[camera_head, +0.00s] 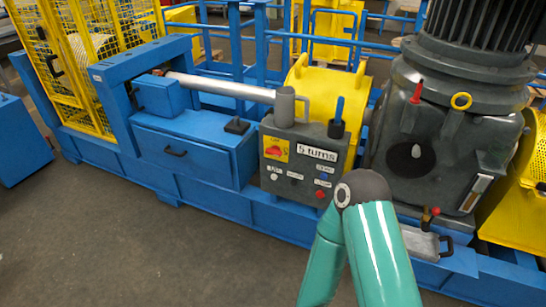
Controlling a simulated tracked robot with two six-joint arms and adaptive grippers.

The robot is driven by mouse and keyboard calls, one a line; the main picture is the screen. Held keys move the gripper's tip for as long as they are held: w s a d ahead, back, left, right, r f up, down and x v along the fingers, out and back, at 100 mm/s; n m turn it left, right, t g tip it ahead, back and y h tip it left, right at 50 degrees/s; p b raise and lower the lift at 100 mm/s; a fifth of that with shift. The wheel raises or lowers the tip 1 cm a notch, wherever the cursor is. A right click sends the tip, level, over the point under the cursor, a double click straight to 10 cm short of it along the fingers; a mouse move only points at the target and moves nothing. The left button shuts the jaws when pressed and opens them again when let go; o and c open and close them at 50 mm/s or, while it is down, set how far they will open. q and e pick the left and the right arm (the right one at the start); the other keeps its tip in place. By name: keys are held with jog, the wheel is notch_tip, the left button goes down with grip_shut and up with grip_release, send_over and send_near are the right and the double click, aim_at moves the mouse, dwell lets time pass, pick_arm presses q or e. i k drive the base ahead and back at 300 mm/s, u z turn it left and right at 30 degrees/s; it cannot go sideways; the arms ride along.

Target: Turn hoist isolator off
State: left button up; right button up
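The grey control panel (304,158) stands at the middle of the blue machine frame. A red rotary switch (273,151) sits on a yellow plate (283,143) at the panel's upper left; it looks like the isolator, but its small lettering is unreadable. The red handle appears to lie roughly sideways, and its exact setting is too small to tell. Nothing touches it. Neither of my grippers is in view. A teal arm of mine, with a dark elbow joint, rises from the bottom, right of and below the panel; its gripper end is out of the picture.
The panel also has a "5 turns" label (318,154), small buttons and a red button (321,195). A large grey motor housing (440,130) stands right. The floor (130,240) in front is clear.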

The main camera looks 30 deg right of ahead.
aim_at(275, 151)
jog(key=z, duration=0.05)
jog(key=i, duration=0.9)
jog(key=u, duration=0.05)
